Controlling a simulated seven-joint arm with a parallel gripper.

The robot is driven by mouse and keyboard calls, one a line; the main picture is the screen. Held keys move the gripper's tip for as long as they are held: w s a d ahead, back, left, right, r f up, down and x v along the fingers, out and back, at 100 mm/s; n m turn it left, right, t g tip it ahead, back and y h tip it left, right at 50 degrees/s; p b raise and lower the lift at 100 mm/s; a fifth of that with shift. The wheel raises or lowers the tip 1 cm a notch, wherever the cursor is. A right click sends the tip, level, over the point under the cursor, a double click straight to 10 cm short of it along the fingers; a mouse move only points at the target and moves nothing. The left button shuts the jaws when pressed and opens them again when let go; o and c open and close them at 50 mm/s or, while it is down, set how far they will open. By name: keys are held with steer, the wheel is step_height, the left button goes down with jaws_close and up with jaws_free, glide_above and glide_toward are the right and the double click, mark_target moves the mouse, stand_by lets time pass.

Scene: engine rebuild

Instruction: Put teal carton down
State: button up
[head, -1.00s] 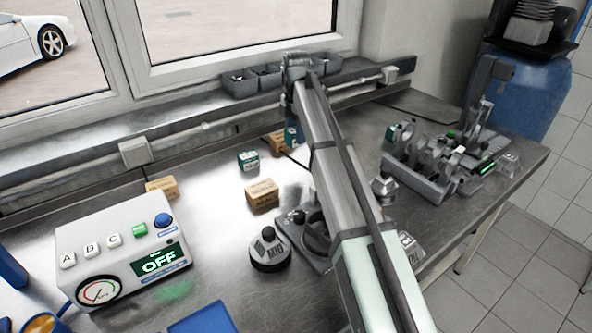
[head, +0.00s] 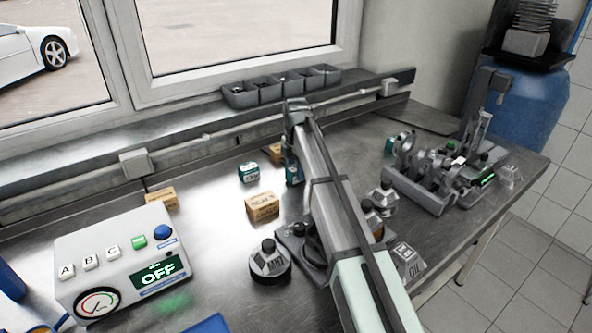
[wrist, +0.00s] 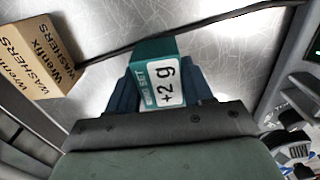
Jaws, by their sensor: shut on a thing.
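The teal carton (wrist: 155,60) with a white "+2 g" label sits between the jaws of my gripper (wrist: 160,92) in the wrist view. My gripper is shut on it. In the head view my gripper (head: 292,172) is low over the back part of the bench, and the arm hides most of the held carton. I cannot tell whether the carton touches the bench. Another teal carton (head: 248,172) stands on the bench to the left of my gripper.
A brown washers carton (wrist: 35,55) stands close to the left of the held carton. Another brown carton (head: 263,206) is in front, left of my arm. Grey bins (head: 282,87) line the sill. An engine fixture (head: 425,180) stands right. Bare bench lies around the teal cartons.

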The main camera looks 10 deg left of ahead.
steer(key=shift+f, duration=0.35)
steer(key=o, duration=1)
steer(key=shift+o, duration=0.2)
steer(key=shift+r, duration=0.15)
step_height(320, 180, up, 12)
